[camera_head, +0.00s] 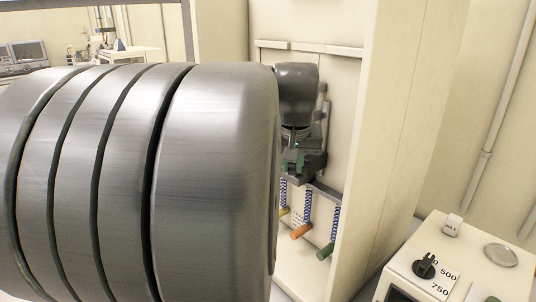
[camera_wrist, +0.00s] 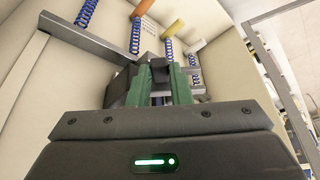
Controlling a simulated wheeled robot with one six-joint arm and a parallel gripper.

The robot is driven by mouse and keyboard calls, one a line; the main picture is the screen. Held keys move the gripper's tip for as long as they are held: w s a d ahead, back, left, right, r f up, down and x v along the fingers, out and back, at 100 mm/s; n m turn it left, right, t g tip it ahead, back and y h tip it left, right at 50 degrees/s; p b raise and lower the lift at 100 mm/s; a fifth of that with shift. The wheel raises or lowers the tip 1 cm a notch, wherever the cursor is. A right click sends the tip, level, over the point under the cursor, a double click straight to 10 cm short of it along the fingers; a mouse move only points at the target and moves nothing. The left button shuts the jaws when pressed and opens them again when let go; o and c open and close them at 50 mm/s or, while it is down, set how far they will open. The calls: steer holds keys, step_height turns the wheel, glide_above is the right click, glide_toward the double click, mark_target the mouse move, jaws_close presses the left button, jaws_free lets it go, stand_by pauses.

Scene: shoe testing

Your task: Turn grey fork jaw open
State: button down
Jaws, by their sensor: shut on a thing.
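My gripper (camera_wrist: 165,84) has two green fingers, upright in the wrist view, shut on a dark grey piece (camera_wrist: 159,68) that I take to be the grey fork jaw. The fingertips stand on either side of it. In the head view my gripper (camera_head: 299,158) is small, inside the cream cabinet, beside dark grey parts. My own arm covers much of that view. How far the jaw is turned is too small and covered to tell.
Blue coil springs with an orange (camera_head: 301,231), a green (camera_head: 325,251) and a yellow handle hang below my gripper. The cream cabinet wall (camera_head: 385,130) rises close on the right. A control box with a black knob (camera_head: 425,266) stands at the lower right.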

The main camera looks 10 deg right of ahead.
steer(key=shift+s+d+n+y+p, duration=0.35)
steer(key=shift+n+y, duration=0.1)
steer(key=shift+n, duration=0.6)
steer(key=shift+s+d+n+y+p, duration=0.25)
steer(key=shift+d+n+y+p, duration=0.15)
steer(key=shift+n, duration=0.65)
steer(key=c, duration=1.3)
jaws_free()
steer(key=shift+a, duration=0.1)
